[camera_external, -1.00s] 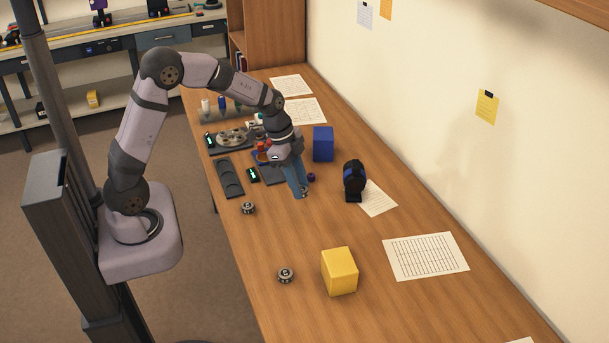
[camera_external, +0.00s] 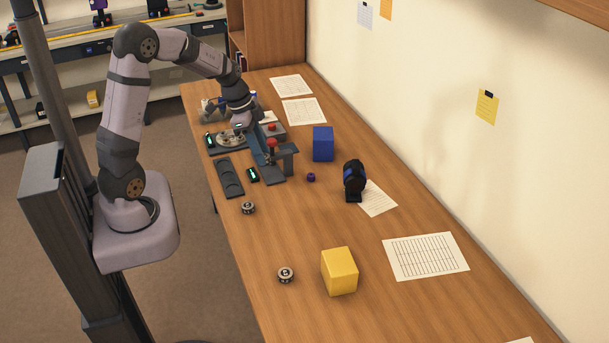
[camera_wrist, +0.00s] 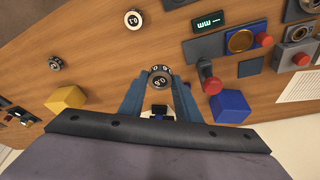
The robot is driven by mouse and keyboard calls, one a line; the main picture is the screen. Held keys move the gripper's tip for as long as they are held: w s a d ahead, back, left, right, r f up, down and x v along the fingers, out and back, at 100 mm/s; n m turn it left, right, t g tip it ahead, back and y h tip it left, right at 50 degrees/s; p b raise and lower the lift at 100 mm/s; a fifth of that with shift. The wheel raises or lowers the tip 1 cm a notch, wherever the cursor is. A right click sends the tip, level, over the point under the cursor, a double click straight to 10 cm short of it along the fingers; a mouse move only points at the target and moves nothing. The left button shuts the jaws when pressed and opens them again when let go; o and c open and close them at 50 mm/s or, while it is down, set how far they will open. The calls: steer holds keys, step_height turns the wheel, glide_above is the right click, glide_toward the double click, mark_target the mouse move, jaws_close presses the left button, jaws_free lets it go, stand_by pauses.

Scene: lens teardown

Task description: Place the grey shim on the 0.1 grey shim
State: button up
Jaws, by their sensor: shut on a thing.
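My gripper (camera_external: 267,160) is shut on a round grey shim (camera_wrist: 159,78), which sits between the blue fingertips in the wrist view. Its dark marking is too small to read surely. The held shim is hard to make out in the external view. Another round grey shim (camera_external: 248,208) lies on the table in front of the dark tray; in the wrist view (camera_wrist: 133,19) its label seems to read 0.1. My gripper is above the table, beyond this shim and apart from it. A third shim (camera_external: 285,275) lies near the yellow cube, its label unreadable.
A red-knobbed press (camera_external: 284,156) stands beside my gripper. A dark tray (camera_external: 229,178), a green-lit display (camera_external: 253,174) and a blue cube (camera_external: 323,144) are nearby. A black lens (camera_external: 354,180) and yellow cube (camera_external: 339,271) stand right. The front table is mostly clear.

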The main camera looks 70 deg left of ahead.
steer(key=s+d+f+m+g+h, duration=0.1)
steer(key=s+d+m+g+h, duration=0.15)
steer(key=s+m, duration=0.45)
steer(key=m+p, duration=0.2)
steer(key=m, duration=0.3)
glide_above(248, 206)
steer(key=a, duration=0.1)
steer(key=shift+g+y, duration=0.25)
steer(key=shift+y, duration=0.1)
steer(key=shift+a+f, duration=0.1)
steer(key=shift+f, duration=4.95)
steer(key=shift+f, duration=0.25)
steer(key=o, duration=1.1)
steer(key=shift+r, duration=0.1)
steer(key=shift+c, duration=0.2)
steer(key=b+v, duration=0.2)
steer(key=v, duration=1)
steer(key=shift+r+b, duration=0.15)
steer(key=shift+b, duration=0.15)
